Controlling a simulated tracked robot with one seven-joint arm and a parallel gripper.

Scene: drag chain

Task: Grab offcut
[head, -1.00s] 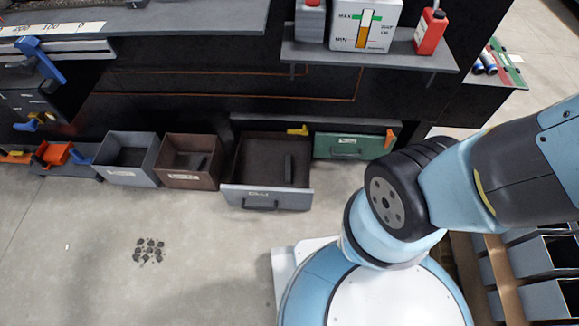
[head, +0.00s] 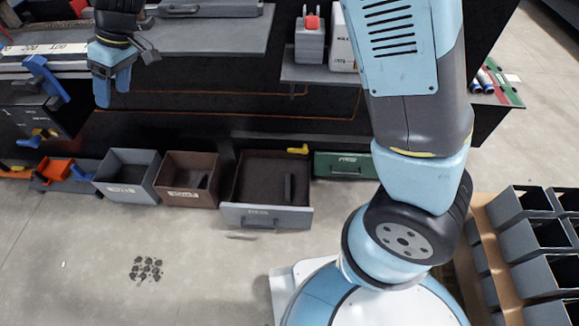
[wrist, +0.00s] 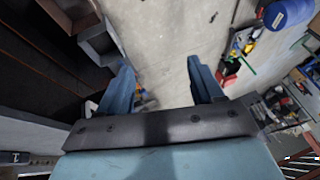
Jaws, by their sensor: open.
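No piece is plainly marked as the offcut. A dark block (head: 289,187) stands in the open grey drawer (head: 262,215) on the floor, and a smaller dark piece (head: 203,182) lies in the brown bin (head: 165,178). I cannot tell whether either is the offcut. My gripper (head: 112,88) hangs at the upper left in front of the workbench, blue fingers down, well above the bins. It is open, with nothing between its fingers in the wrist view (wrist: 164,88), where floor shows through the gap.
A grey bin (head: 122,190) and an orange bin (head: 55,170) stand left of the brown bin. A green drawer front (head: 343,164) is at right. Dark bits (head: 146,268) lie on the open floor. A rack of grey bins (head: 535,245) stands at the right.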

